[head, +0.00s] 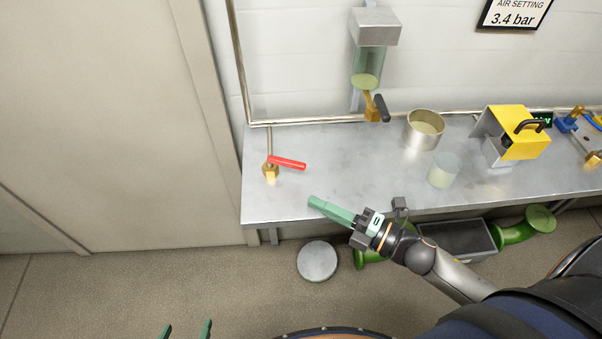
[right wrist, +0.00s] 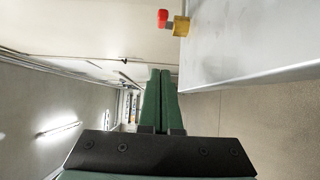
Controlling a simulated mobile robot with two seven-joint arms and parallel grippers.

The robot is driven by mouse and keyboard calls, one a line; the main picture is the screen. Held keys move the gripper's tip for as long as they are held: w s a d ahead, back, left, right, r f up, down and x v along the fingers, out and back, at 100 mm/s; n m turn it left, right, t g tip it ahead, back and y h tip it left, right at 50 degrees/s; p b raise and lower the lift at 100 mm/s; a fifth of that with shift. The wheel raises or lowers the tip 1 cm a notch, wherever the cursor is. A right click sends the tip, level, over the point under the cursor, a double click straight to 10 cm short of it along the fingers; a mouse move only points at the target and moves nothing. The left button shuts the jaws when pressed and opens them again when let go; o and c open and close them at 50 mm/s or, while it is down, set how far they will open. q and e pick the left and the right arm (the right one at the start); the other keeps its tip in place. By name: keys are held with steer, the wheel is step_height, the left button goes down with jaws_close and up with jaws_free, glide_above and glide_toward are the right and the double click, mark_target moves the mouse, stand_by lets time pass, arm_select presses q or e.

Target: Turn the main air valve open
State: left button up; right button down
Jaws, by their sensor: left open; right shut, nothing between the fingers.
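The main air valve has a red lever handle (head: 288,163) on a brass body (head: 270,170) at the left end of the grey bench. In the head view the lever points right, across the vertical pipe. The red handle (right wrist: 163,18) and brass body (right wrist: 181,26) also show at the top of the right wrist view. My right gripper (head: 312,202) is shut and empty, at the bench's front edge, below and right of the valve and apart from it. It also shows in the right wrist view (right wrist: 160,75). My left gripper (head: 187,330) is open and empty, low at the bottom edge.
The bench top (head: 330,140) is clear around the valve. A round lidded can (head: 317,260) is on the floor.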

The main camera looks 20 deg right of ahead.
mark_target(286, 163)
steer(key=x, duration=0.6)
steer(key=shift+w+r+p, duration=0.1)
steer(key=shift+r+p, duration=0.05)
steer(key=shift+p, duration=0.15)
steer(key=w, duration=0.1)
steer(key=w+d, duration=0.1)
steer(key=shift+w+d, duration=0.3)
steer(key=shift+w, duration=0.05)
steer(key=shift+w+d, duration=0.3)
steer(key=shift+w, duration=0.05)
